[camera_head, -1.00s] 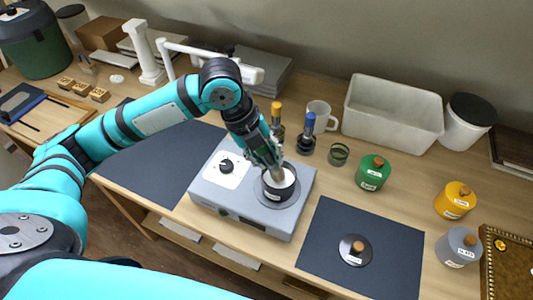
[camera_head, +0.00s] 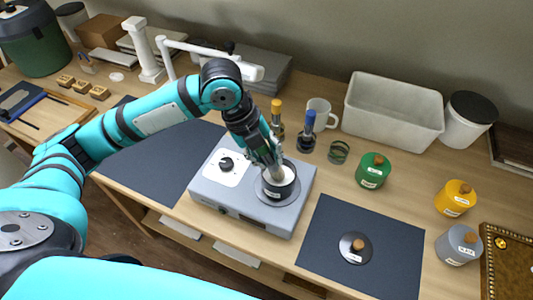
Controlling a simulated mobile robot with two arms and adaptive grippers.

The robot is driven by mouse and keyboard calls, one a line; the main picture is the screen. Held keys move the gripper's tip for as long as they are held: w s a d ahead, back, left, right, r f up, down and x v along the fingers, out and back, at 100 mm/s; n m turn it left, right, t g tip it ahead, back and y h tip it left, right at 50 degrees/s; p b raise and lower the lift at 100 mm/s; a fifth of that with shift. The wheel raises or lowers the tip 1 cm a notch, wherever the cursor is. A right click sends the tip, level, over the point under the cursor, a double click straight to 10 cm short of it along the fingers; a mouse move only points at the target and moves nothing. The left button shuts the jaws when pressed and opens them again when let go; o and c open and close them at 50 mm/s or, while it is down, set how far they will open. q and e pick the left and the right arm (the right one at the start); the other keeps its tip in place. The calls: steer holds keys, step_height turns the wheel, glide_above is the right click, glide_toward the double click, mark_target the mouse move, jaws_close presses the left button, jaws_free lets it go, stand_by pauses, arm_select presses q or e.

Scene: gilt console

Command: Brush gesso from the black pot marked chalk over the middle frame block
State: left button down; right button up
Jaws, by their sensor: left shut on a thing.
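The black pot (camera_head: 281,190) sits open on the round plate of the grey warmer, with white stuff inside. Its label is too small to read. My left gripper (camera_head: 272,160) is over the pot, pointing down and shut on a brush (camera_head: 277,173), whose pale lower end is inside the pot's mouth. The gripper hides most of the brush. Small wooden blocks lie in a row at the far left; the middle one (camera_head: 82,88) has a block on each side. My right gripper is not in view.
The warmer (camera_head: 225,190) has a dial. A dark lid with a wooden knob (camera_head: 357,244) lies on the dark mat (camera_head: 320,232). Green (camera_head: 372,171), yellow (camera_head: 455,199) and grey (camera_head: 457,247) pots stand at right. Bottles, a mug (camera_head: 322,115) and a white bin (camera_head: 394,110) are behind.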

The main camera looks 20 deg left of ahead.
arm_select(q)
steer(key=shift+s+f+p, duration=0.1)
steer(key=shift+f+p, duration=0.05)
steer(key=shift+p, duration=0.25)
stand_by(1.4)
step_height(320, 180, up, 7)
steer(key=p, duration=0.8)
steer(key=shift+r, duration=0.2)
steer(key=shift+f, duration=0.1)
steer(key=c, duration=1.7)
jaws_free()
jaws_close()
